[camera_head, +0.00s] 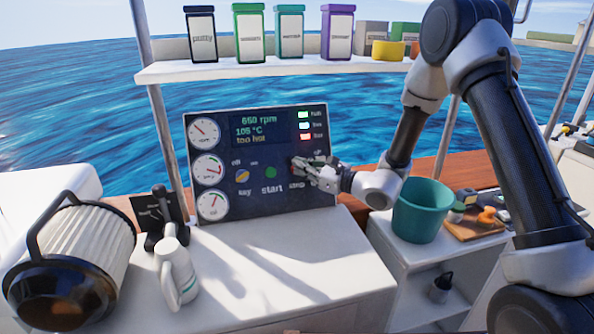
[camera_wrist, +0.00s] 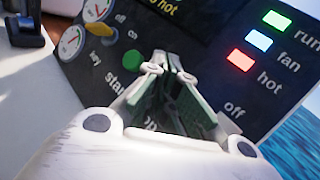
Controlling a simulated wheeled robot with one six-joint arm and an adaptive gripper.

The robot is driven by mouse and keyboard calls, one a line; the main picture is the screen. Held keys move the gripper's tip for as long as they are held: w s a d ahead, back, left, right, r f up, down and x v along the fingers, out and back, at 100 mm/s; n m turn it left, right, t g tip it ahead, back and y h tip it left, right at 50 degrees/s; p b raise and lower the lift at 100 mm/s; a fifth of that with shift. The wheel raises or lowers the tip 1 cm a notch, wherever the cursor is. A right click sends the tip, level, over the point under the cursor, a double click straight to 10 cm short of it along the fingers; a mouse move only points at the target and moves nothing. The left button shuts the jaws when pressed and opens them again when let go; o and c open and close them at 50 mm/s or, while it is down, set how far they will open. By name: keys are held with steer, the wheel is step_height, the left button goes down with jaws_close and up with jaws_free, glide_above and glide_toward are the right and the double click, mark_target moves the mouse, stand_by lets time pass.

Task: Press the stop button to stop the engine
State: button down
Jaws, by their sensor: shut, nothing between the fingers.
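The engine panel (camera_head: 262,120) stands upright at the back of the white counter. Its display (camera_head: 263,122) reads 650 rpm, 105 °C, "too hot". The green start button (camera_head: 271,172) is in plain view and also shows in the wrist view (camera_wrist: 132,57). My gripper (camera_head: 298,169) is shut and empty, its fingertips at the panel just above the stop label (camera_head: 297,185). The stop button is mostly hidden behind the fingers in both views. I cannot tell whether the fingertips touch it. The closed fingertips also show in the wrist view (camera_wrist: 173,60).
Run, fan and hot lamps are lit; the hot lamp (camera_wrist: 240,60) is red. A yellow key switch (camera_head: 242,176) is left of start. A teal bucket (camera_head: 422,210) stands right of the panel. A shelf (camera_head: 260,69) with jars hangs above.

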steer(key=shift+w, duration=0.1)
steer(key=shift+w+a+f, duration=0.1)
steer(key=shift+w+f, duration=0.05)
steer(key=shift+w, duration=0.15)
steer(key=shift+w+a+f, duration=0.2)
steer(key=shift+w+f, duration=0.15)
steer(key=shift+w, duration=0.3)
stand_by(1.2)
stand_by(0.3)
steer(key=shift+s+d+r, duration=0.15)
steer(key=shift+s+r, duration=0.1)
steer(key=shift+s, duration=0.3)
steer(key=shift+s+d+r, duration=0.15)
steer(key=shift+s+r, duration=0.1)
steer(key=shift+s, duration=0.25)
steer(key=s, duration=0.1)
steer(key=s+d+r, duration=0.1)
steer(key=s, duration=0.1)
steer(key=s+r, duration=0.1)
steer(key=shift+s+d, duration=0.15)
steer(key=shift+s, duration=0.05)
stand_by(0.4)
